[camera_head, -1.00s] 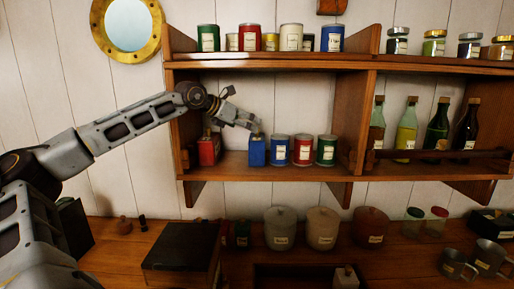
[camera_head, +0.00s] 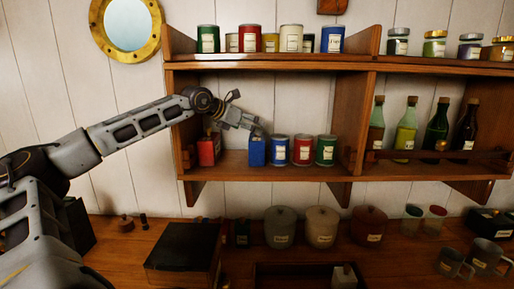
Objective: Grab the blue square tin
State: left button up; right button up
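The blue square tin (camera_head: 257,152) stands upright on the lower shelf, between a red square tin (camera_head: 208,151) on its left and a round blue tin (camera_head: 280,151) on its right. My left arm reaches in from the left. My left gripper (camera_head: 258,130) is at the top of the blue square tin, angled down to the right. Its fingers are small and partly merge with the tin's top edge, so I cannot tell whether they are open or touching it. My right gripper is not in view.
Round red (camera_head: 302,151) and green (camera_head: 326,150) tins stand farther right on the same shelf (camera_head: 225,168). The upper shelf board and the left side panel frame the space around my arm. Below, the counter holds a dark box (camera_head: 183,246) and several lidded jars.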

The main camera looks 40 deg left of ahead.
pick_arm(q)
jog(key=shift+w+f+p, duration=0.3)
jog(key=shift+w+p, duration=0.05)
jog(key=shift+w, duration=0.15)
jog(key=shift+w+f+p, duration=0.3)
jog(key=shift+w+p, duration=0.2)
jog(key=shift+w, duration=0.1)
jog(key=shift+w+d+f+p, duration=0.1)
jog(key=shift+w+f+p, duration=0.25)
jog(key=shift+w, duration=0.1)
jog(key=shift+c, duration=0.3)
